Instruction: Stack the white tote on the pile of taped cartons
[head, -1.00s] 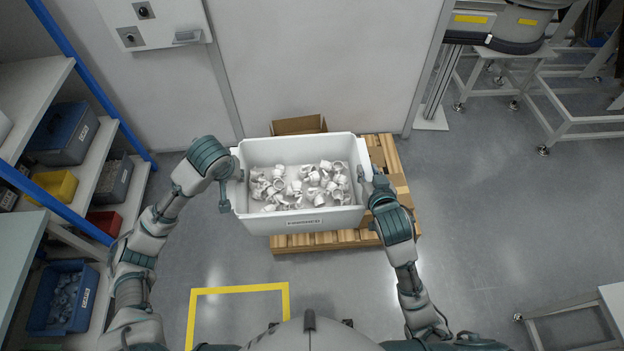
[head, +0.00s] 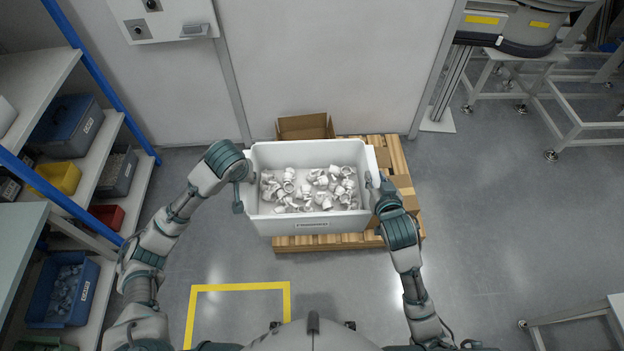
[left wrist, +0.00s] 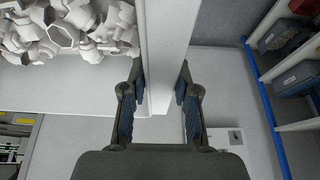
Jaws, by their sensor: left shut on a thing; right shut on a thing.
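The white tote (head: 277,226), with a label on its front wall, is near the centre of the head view and full of white fittings (head: 310,188). My left gripper (head: 246,178) is shut on its left rim. The left wrist view shows the tote wall (left wrist: 160,60) between the two fingers (left wrist: 158,105). My right gripper (head: 373,188) is shut on the right rim. The tote looks level over brown cartons; one carton (head: 400,182) shows at its right. The tote hides most of the pile, so I cannot tell whether it touches the cartons.
A wooden pallet (head: 394,152) lies beneath. A brown open-looking carton (head: 305,127) shows behind the tote, near the wall. A rack with bins (head: 72,128) stands at the left. A yellow floor marking (head: 240,287) is in front.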

